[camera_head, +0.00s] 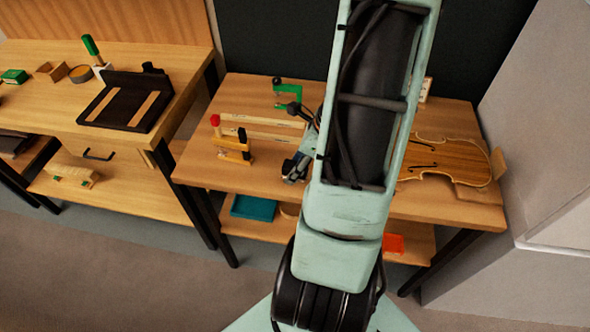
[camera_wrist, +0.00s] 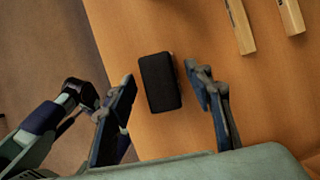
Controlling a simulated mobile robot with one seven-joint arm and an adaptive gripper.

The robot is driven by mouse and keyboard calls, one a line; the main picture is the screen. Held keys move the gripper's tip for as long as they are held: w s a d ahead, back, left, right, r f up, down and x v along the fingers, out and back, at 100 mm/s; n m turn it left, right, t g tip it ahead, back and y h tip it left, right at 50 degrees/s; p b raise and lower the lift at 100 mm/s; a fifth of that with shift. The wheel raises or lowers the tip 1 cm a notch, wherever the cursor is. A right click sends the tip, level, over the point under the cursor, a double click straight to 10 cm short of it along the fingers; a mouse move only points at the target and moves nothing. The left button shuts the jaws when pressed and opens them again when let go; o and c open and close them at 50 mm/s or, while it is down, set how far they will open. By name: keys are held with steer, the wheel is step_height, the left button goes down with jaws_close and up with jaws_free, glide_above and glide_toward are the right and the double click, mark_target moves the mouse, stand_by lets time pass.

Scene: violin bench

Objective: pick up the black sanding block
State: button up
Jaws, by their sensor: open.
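The black sanding block (camera_wrist: 160,83) lies flat on the wooden table in the wrist view, near the table's edge. My gripper (camera_wrist: 160,78) is open, with one finger to the left of the block and the other to its right. The block sits between the fingertips, with a gap on the right; the left fingertip appears close to its side. I cannot tell the height of the fingers above the table. In the head view my gripper (camera_head: 295,168) is over the table's left half, and the block is not clearly visible there, hidden by my gripper and arm.
Two pale wooden strips (camera_head: 262,128) lie behind my gripper, beside a red-and-black-ended clamp (camera_head: 233,148). A green clamp (camera_head: 288,94) stands farther back. A violin body (camera_head: 445,162) lies on the right of the table (camera_head: 205,168). A second bench (camera_head: 185,100) stands left.

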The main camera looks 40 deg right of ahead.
steer(key=shift+c, duration=0.4)
steer(key=c, duration=1.1)
steer(key=shift+r, duration=0.15)
